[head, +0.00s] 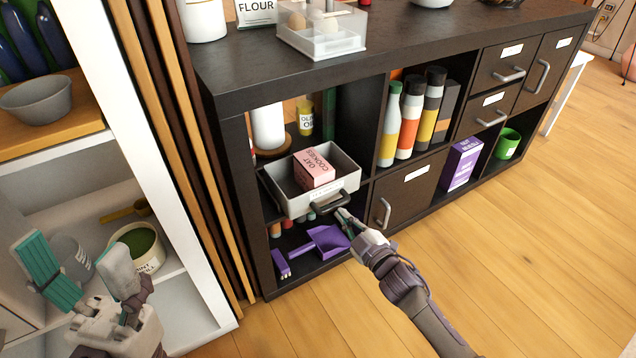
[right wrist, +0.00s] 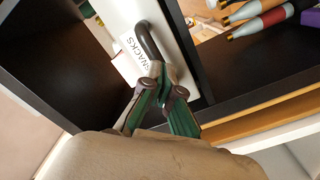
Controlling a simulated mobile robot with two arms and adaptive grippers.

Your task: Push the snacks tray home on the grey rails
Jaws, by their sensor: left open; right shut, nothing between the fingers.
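The snacks tray (head: 284,188) is a light grey open box in the upper left cubby of the dark shelf, its front sticking out past the shelf edge. A pink cookies box (head: 315,168) sits in it. Its dark handle (head: 331,201) also shows in the right wrist view (right wrist: 148,42), beside the SNACKS label (right wrist: 131,58). My right gripper (head: 343,214) is shut and empty at the handle's right end; its fingertips (right wrist: 158,75) overlap the tray front, contact unclear. My left gripper (head: 82,262) is open, far left, away from the tray. The rails are hidden.
Below the tray, a purple dustpan (head: 322,241) lies in the lower cubby. Several bottles (head: 411,118) stand in the cubby to the right, above a closed drawer door (head: 408,190). A white shelf unit (head: 190,300) stands at left. The wooden floor in front is clear.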

